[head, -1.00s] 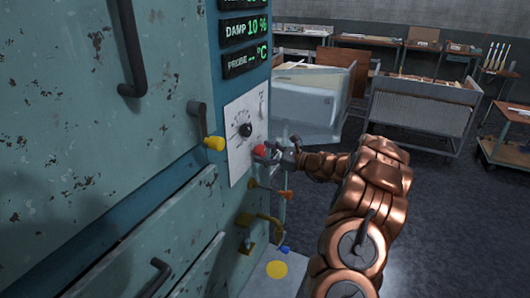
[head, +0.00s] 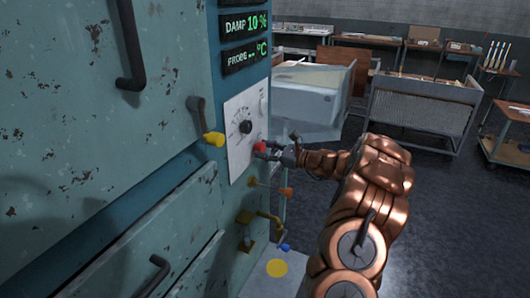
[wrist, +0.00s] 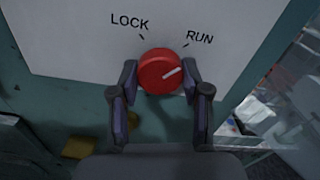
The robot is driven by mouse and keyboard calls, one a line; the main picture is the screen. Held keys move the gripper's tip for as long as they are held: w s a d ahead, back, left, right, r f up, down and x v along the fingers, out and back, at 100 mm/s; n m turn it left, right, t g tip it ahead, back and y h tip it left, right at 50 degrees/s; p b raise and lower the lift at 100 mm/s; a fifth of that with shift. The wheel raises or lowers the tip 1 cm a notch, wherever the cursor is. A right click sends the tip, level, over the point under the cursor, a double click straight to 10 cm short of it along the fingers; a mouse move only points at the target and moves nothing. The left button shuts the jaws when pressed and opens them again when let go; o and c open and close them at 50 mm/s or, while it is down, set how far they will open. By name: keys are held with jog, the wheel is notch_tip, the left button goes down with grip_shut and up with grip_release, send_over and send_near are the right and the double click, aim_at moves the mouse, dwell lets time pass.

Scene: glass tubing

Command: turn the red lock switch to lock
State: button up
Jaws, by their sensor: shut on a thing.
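The red lock switch (wrist: 158,72) is a round knob on a white panel (wrist: 70,40) in the wrist view. Its pale pointer line slants up to the right, toward the RUN mark. The LOCK mark is at its upper left. My gripper (wrist: 160,80) has one finger on each side of the knob and is shut on it. In the head view the red switch (head: 261,147) sits at the lower right of the white panel, with my gripper (head: 270,150) at it, coming from the right.
A yellow-tipped lever (head: 213,139) sticks out left of the panel. An orange-tipped lever (head: 286,191) and a blue-tipped lever (head: 284,247) are below my gripper. A black dial (head: 246,127) is above left of the switch. Carts and benches stand behind at the right.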

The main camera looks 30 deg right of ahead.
jog(key=shift+f+n+b, duration=0.35)
jog(key=shift+n+b, duration=0.15)
jog(key=shift+b, duration=0.5)
jog(key=n+b, duration=1.5)
jog(key=b, duration=0.8)
jog(key=shift+b, duration=0.35)
jog(key=shift+r+n+b, duration=0.2)
jog(key=shift+n+b, duration=0.35)
jog(key=shift+n, duration=0.05)
jog(key=shift+r, duration=0.1)
jog(key=o, duration=1.1)
jog(key=shift+o, duration=0.2)
